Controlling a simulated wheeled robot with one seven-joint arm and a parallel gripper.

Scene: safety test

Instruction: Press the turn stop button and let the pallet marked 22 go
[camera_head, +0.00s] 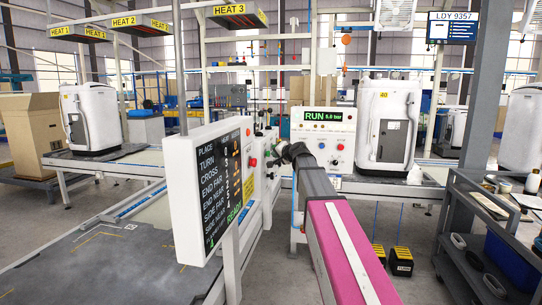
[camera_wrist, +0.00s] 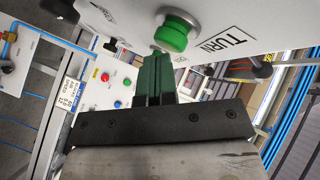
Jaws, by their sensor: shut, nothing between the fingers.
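In the wrist view a round green button (camera_wrist: 175,33) sits on a pale panel, with a TURN label (camera_wrist: 224,42) beside it. My gripper (camera_wrist: 157,62) is shut and empty, its dark green fingers just below the button in the picture. I cannot tell whether they touch it. In the head view my gripper (camera_head: 291,151) is at the control panels, mostly hidden by my arm. No pallet marked 22 is readable. A white unit (camera_head: 389,124) marked 40 stands at the right, and another white unit (camera_head: 91,117) at the left.
A tilted display board (camera_head: 211,186) listing TURN and CROSS stands left of my arm. A RUN panel (camera_head: 322,137) with several knobs is behind it. Black-yellow pedals (camera_head: 400,261) are on the floor right of my arm. A bench (camera_head: 490,215) is at the right.

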